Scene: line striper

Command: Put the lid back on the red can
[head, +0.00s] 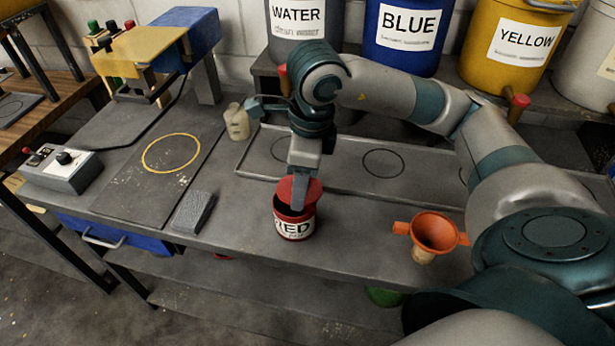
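The red can (294,228) stands upright on the grey bench, its white label reading "RED" facing me. Its dark opening shows below the red lid (284,189), which is tilted over the far part of the can's mouth. My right gripper (299,196) reaches down from above and appears shut on the lid, with a grey finger across the lid's near face. The far finger is hidden. I cannot tell whether the lid touches the can's rim. My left gripper is not in view.
An orange funnel (434,232) stands on the bench to the right. A grey block (194,211) and a control box (62,169) lie to the left. A shallow tray (345,184) lies behind the can. Large labelled buckets, including a blue one (404,38), line the back.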

